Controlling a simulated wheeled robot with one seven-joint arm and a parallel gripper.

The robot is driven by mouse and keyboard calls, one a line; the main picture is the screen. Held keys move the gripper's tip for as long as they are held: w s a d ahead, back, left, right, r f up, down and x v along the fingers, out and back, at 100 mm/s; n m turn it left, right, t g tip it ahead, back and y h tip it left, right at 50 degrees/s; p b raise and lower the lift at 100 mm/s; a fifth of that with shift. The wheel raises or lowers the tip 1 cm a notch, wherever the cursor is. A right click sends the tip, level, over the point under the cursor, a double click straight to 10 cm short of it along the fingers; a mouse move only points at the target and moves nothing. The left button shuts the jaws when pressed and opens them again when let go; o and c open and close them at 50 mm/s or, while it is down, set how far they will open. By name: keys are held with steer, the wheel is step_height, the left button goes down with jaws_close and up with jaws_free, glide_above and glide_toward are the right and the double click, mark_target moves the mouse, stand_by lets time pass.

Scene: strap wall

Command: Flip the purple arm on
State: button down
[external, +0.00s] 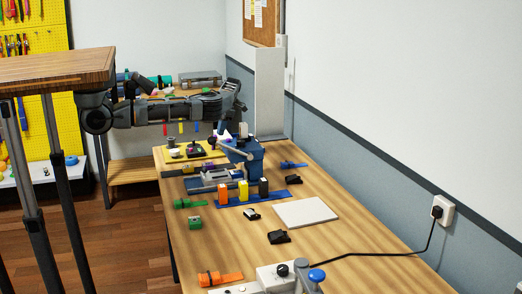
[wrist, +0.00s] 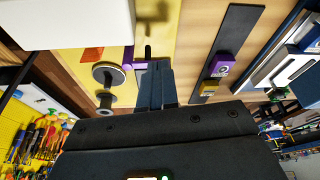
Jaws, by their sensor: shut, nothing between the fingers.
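A small purple part (wrist: 140,66) with a dark lever sits on the yellow board at the upper middle of the wrist view. I take it for the purple arm. In the external view a purple patch (external: 211,140) shows at the board's right side, too small to read. My gripper (wrist: 157,68) is shut and empty, its fingertips just beside the purple part and partly covering it. I cannot tell whether they touch. In the external view my gripper (external: 222,133) hangs over the right part of the board.
A dark strip (wrist: 240,35) with a purple block marked 2 (wrist: 222,66) lies alongside. A blue vise (external: 245,150) stands close right. A white box (wrist: 65,25) fills the wrist view's upper left.

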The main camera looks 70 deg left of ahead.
steer(key=shift+s+d+m+p, duration=0.2)
steer(key=shift+s+m+p, duration=0.15)
steer(key=shift+m+p, duration=0.3)
stand_by(0.4)
steer(key=s+m+p, duration=0.1)
steer(key=m, duration=0.1)
steer(key=s+m+y+p, duration=0.1)
steer(key=m+p, duration=0.1)
steer(key=s+m+y+p, duration=0.1)
steer(key=m+p, duration=0.1)
steer(key=shift+d+r+m, duration=0.15)
steer(key=shift+d+m, duration=0.2)
steer(key=s+m, duration=0.1)
steer(key=s+a+m+t, duration=0.1)
steer(key=m, duration=0.1)
steer(key=s+m+y, duration=0.1)
steer(key=shift+s+a+f+m+p, duration=0.2)
steer(key=shift+s+a+m+p, duration=0.1)
steer(key=shift+s+a, duration=0.1)
steer(key=shift+w+a, duration=0.1)
steer(key=shift+w+a, duration=0.4)
steer(key=shift+w, duration=0.25)
